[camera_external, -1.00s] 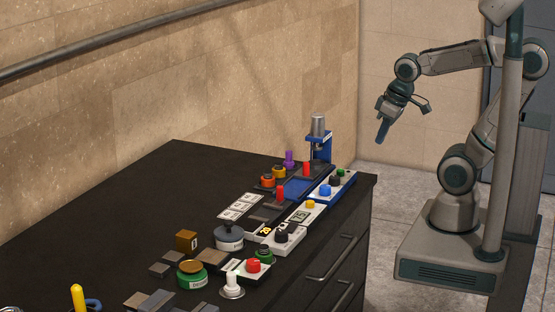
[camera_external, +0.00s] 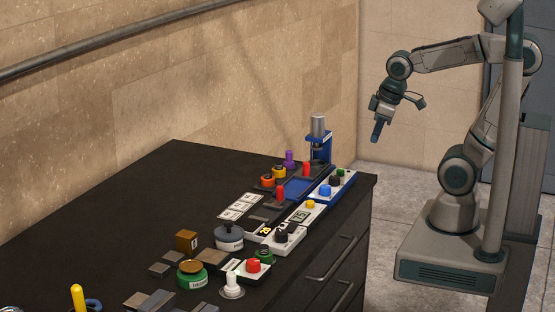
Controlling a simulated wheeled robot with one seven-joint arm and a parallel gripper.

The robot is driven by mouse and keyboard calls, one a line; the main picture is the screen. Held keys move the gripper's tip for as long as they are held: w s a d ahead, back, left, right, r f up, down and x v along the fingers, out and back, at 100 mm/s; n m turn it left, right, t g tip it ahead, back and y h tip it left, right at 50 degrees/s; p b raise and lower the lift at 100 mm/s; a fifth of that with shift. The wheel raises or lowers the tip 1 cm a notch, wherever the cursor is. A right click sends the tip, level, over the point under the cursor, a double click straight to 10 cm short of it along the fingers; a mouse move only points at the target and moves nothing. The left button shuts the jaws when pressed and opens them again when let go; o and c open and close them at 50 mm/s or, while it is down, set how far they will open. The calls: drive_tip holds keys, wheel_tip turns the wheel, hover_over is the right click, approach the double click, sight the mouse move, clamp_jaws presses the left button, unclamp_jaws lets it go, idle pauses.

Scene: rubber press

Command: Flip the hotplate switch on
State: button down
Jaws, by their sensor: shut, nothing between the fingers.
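My gripper (camera_external: 376,134) is shut and empty. One white box has a black knob (camera_external: 281,237) and a small yellow-lit display. Beside it is a box with a display reading about 75 and a yellow knob (camera_external: 310,204). Red upright levers (camera_external: 280,194) stand behind the boxes. I cannot tell which control is the hotplate switch, nor its position.
A blue press (camera_external: 319,140) stands at the bench's far end. The bench's left part is clear.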

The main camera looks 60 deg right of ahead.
drive_tip(key=w+a+n+g, duration=0.1)
drive_tip(key=w+a+n, duration=0.2)
drive_tip(key=w+n, duration=0.35)
drive_tip(key=n+g+h+b, duration=0.2)
drive_tip(key=n+g+b, duration=0.1)
drive_tip(key=n, duration=2.3)
hover_over(293, 223)
drive_tip(key=a, duration=0.2)
wheel_tip(293, 223, down, 6)
drive_tip(key=shift+a+n, duration=0.4)
drive_tip(key=shift+n, duration=0.05)
drive_tip(key=f, duration=0.4)
drive_tip(key=d+f+p, duration=0.1)
drive_tip(key=f, duration=0.4)
drive_tip(key=d+f+p, duration=0.1)
drive_tip(key=f, duration=0.3)
drive_tip(key=shift+f, duration=0.2)
drive_tip(key=shift+d+f, duration=0.1)
drive_tip(key=shift+f, duration=0.15)
